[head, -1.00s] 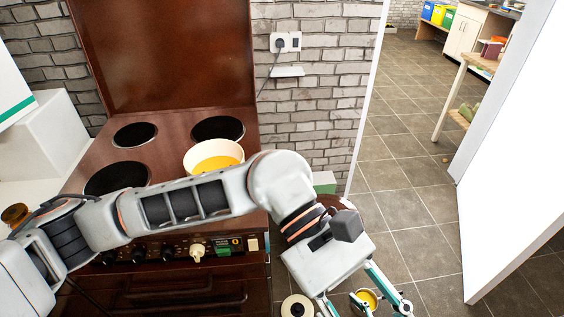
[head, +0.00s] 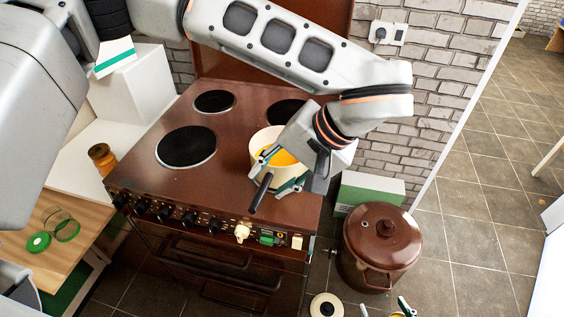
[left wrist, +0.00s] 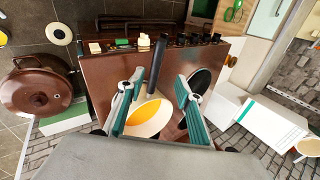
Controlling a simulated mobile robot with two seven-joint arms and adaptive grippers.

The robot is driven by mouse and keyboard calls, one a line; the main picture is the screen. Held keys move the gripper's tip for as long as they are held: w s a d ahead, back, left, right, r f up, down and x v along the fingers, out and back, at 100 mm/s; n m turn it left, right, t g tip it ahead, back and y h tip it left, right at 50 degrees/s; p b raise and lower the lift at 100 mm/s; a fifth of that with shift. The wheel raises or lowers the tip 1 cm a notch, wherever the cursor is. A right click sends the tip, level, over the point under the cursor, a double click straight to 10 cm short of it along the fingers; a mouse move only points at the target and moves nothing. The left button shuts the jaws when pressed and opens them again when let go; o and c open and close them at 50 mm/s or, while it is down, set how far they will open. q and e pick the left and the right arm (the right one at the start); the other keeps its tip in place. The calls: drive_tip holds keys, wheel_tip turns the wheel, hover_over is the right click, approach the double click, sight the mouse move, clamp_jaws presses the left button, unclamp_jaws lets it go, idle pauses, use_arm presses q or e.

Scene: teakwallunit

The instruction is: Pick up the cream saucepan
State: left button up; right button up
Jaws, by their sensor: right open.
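The cream saucepan (head: 262,140), with a yellow inside and a dark handle (head: 260,193), sits on the front right of the brown stove top. Its handle points to the stove's front. My left gripper (head: 279,174) is over the pan's handle side, its teal fingers open. In the left wrist view the saucepan (left wrist: 146,116) and its handle (left wrist: 156,62) show between the two spread fingers; I cannot tell whether they touch it. My right gripper (head: 384,308) is only partly in view at the bottom edge, open, well away from the pan.
The stove (head: 170,190) has bare dark burners left of and behind the pan. A lidded brown pot (head: 382,240) stands right of the stove, by a green and white box (head: 370,188). An amber jar (head: 102,158) stands on the left counter. Tiled floor is open at right.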

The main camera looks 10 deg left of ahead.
sight(263, 192)
use_arm(q)
drive_tip(key=x, duration=0.6)
drive_tip(key=shift+s+d+f, duration=0.2)
drive_tip(key=shift+f, duration=0.25)
clamp_jaws()
drive_tip(key=shift+r, duration=0.1)
